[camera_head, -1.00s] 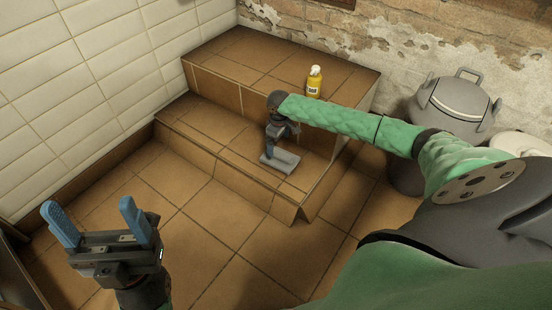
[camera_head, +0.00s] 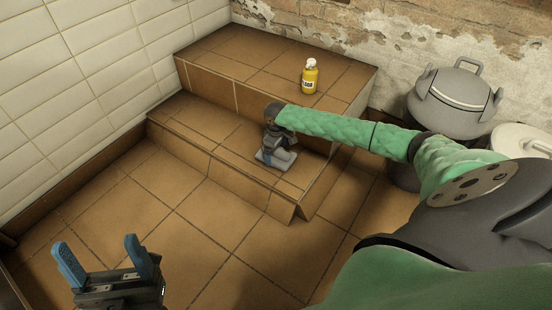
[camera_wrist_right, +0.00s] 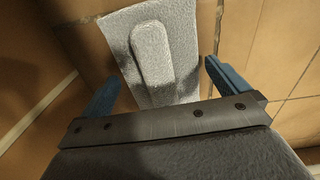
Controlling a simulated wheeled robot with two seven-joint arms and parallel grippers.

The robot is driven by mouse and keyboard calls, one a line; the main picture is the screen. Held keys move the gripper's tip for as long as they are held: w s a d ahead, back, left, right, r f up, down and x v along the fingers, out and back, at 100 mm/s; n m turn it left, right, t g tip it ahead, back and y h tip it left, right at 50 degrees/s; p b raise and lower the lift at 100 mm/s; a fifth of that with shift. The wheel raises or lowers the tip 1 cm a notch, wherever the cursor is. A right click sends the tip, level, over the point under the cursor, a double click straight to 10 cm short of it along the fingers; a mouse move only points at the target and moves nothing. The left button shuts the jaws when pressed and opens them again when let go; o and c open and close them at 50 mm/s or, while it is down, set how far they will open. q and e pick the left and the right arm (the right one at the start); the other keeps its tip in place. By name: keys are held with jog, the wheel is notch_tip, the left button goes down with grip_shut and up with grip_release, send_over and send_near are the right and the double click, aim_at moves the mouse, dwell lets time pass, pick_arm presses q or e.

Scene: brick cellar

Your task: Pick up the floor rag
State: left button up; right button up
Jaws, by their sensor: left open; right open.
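The floor rag (camera_head: 270,160) is a light grey cloth lying on the lower tiled step. In the right wrist view the rag (camera_wrist_right: 178,30) is a pale strip with a raised, rounded fold along its middle. My right gripper (camera_wrist_right: 160,76) is open, with one blue finger on each side of the rag. In the head view my right gripper (camera_head: 277,150) is low over the rag and hides part of it; I cannot tell whether it touches. My left gripper (camera_head: 103,258) is open and empty at the lower left, over the floor.
A yellow bottle (camera_head: 309,78) with a white cap stands on the upper step (camera_head: 225,66). A grey lidded pot (camera_head: 452,102) stands at the right by the brick wall. White tiles cover the left wall (camera_head: 95,80). The floor (camera_head: 165,215) in front is clear.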

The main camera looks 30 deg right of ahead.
jog(key=shift+f, duration=0.15)
jog(key=shift+c, duration=0.4)
jog(key=c, duration=0.5)
jog(key=shift+c, duration=0.2)
